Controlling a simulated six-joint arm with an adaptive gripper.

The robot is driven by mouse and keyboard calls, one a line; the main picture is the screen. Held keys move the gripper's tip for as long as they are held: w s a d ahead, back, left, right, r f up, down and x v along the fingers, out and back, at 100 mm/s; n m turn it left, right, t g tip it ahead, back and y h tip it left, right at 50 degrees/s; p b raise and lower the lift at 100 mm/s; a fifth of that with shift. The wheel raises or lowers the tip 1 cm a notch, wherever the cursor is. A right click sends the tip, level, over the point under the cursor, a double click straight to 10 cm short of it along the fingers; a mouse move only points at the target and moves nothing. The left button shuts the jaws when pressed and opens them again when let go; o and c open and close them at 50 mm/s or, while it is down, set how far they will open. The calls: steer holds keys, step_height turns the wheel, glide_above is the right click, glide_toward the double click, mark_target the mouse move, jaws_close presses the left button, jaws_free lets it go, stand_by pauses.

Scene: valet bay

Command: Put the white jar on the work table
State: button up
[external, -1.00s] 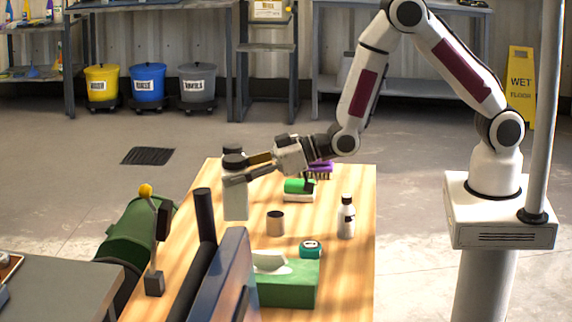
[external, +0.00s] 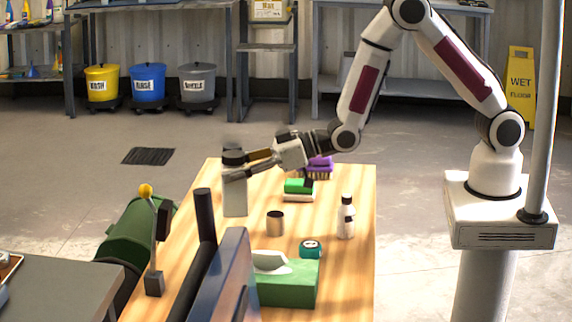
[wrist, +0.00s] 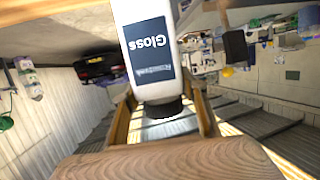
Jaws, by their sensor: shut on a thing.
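The white jar (external: 235,197) is a tall white container with a dark lid, held upright at the far left part of the wood-topped work table (external: 335,190). My gripper (external: 246,166) is shut on it near its upper end. In the wrist view the jar (wrist: 146,25) shows a dark label reading "Gloss", and its dark lid is between the fingers (wrist: 165,115). In the external view the jar's base overlaps the tabletop; I cannot tell whether it touches.
On the table are a small metal can (external: 275,222), a white bottle with a black cap (external: 346,220), a teal tape measure (external: 310,249), a green tissue box (external: 288,285), a green brush (external: 299,188) and a purple brush (external: 319,166). A dark blue panel (external: 232,275) stands in front.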

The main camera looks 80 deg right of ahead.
step_height(320, 180, up, 11)
steer(key=shift+f, duration=0.2)
steer(key=w+d+m+h, duration=0.2)
steer(key=w+d, duration=0.3)
steer(key=d, duration=0.8)
steer(key=w+d+m+h, duration=0.2)
steer(key=w+d, duration=0.2)
steer(key=d, duration=0.9)
steer(key=s+d+m+g+h, duration=0.1)
steer(key=d+h, duration=0.1)
steer(key=d, duration=1.1)
steer(key=s+d+m+h, duration=0.1)
steer(key=d+m+h, duration=0.15)
steer(key=d, duration=1.05)
step_height(320, 180, down, 11)
steer(key=shift+n, duration=0.35)
steer(key=shift+f, duration=0.15)
step_height(320, 180, down, 6)
